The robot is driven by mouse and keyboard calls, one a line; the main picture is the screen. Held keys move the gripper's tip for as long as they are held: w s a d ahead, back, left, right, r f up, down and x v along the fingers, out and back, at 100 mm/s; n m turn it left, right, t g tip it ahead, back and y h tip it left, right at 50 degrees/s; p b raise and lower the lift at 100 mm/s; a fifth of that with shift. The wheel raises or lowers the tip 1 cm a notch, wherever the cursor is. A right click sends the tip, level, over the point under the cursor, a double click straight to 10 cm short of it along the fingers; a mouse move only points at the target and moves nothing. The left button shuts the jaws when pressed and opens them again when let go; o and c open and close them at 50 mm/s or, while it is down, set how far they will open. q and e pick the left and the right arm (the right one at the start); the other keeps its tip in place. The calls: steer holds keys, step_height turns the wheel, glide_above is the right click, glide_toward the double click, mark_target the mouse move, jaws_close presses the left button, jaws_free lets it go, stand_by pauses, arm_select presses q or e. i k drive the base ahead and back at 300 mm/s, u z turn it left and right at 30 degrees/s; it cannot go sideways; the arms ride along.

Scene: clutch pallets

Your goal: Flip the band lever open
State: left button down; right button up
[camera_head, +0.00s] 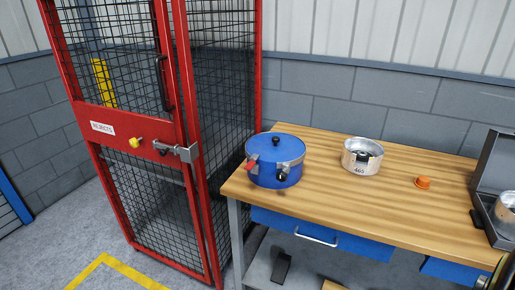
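A blue round drum (276,165) with a black lid knob (276,141) stands upright near the left front corner of the wooden workbench. A silver metal band (289,166) runs around it. A small red lever (251,163) sits at the band's left side, lying close to the drum wall. Whether the lever is latched is too small to tell. A small black part (283,177) shows low on the drum's front. Neither of my grippers is in view, and nothing touches the drum.
A red mesh cage (185,130) labelled REJECTS stands left of the bench. Bench top between drum and pot is clear.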

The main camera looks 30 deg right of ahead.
mark_target(252, 165)
steer(key=z, duration=1.55)
